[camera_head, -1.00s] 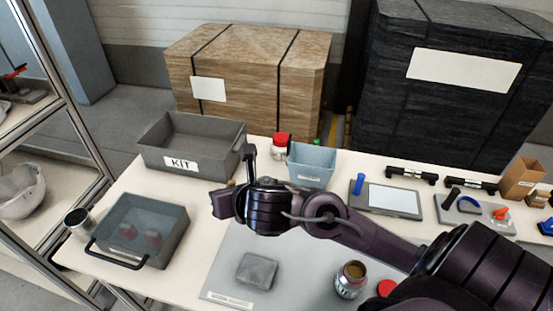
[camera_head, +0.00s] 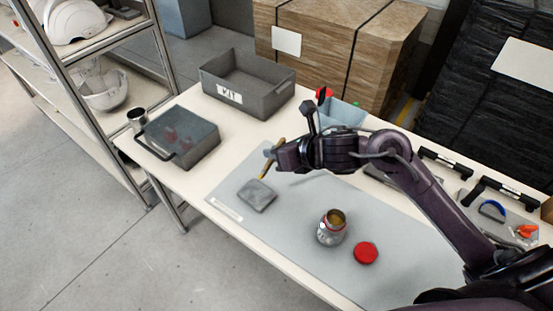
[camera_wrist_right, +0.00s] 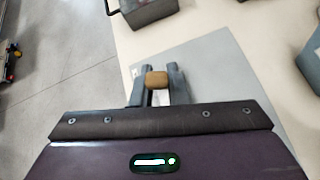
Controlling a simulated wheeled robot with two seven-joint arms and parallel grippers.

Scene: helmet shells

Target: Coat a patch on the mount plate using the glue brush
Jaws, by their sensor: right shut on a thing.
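The mount plate (camera_head: 257,195) is a small grey square block lying flat on the grey mat, near the mat's left end. My right gripper (camera_head: 276,154) is shut on the glue brush (camera_head: 266,170), which shows as a thin yellow-brown stick slanting down just above the plate's far edge. I cannot tell whether its tip touches the plate. In the right wrist view the brown handle end (camera_wrist_right: 156,79) sits between the two fingers (camera_wrist_right: 158,90); the bristles are hidden. The open glue jar (camera_head: 332,227) stands on the mat, its red lid (camera_head: 366,253) beside it. My left gripper is not in view.
A light-blue bin (camera_head: 345,113) is behind my right arm. The mat (camera_head: 290,245) is bare between plate and jar.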

